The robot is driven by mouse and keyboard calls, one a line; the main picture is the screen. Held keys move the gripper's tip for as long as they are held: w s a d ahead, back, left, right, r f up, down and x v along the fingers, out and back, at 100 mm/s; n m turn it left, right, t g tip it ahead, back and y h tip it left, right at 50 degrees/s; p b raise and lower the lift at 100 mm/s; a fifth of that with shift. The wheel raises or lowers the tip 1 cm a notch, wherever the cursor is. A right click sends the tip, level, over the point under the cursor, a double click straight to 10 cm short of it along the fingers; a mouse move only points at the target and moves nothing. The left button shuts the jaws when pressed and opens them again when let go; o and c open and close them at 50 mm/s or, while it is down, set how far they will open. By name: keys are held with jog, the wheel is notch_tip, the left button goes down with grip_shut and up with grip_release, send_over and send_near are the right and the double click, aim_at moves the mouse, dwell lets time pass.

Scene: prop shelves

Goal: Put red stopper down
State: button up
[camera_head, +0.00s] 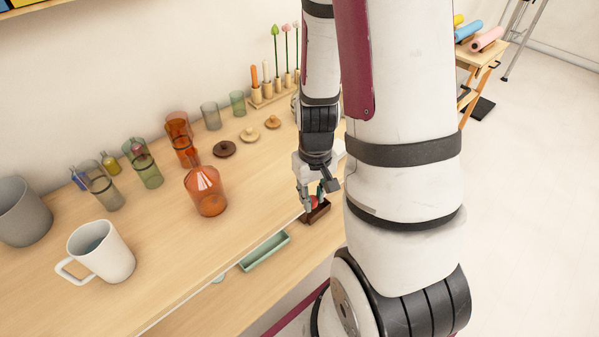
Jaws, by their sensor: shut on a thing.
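The red stopper (314,202) is a small red thing between the fingertips of my gripper (313,199). My gripper points down and is shut on it. The stopper shows just above or inside a small dark brown tray (317,214) at the shelf's front edge. I cannot tell whether the stopper touches the tray, as the fingers hide part of both.
An orange flask (205,191) stands left of my gripper. A green tray (265,251) lies lower left. A white mug (98,251), several glasses, wooden lids (249,135) and a candle rack (268,98) stand on the shelf top (170,235). Its middle is fairly clear.

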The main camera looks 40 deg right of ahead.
jog(key=w+d, duration=0.1)
jog(key=w, duration=0.3)
jog(key=w+d+f, duration=0.1)
jog(key=w+d, duration=0.1)
jog(key=w, duration=0.2)
jog(key=w+d+p, duration=0.1)
jog(key=w, duration=0.4)
jog(key=shift+d+f, duration=0.15)
jog(key=shift+d, duration=0.05)
jog(key=shift+w+f, duration=0.1)
jog(key=shift+f, duration=1.65)
jog(key=shift+f, duration=0.1)
jog(key=o, duration=0.4)
jog(key=shift+o, duration=1.3)
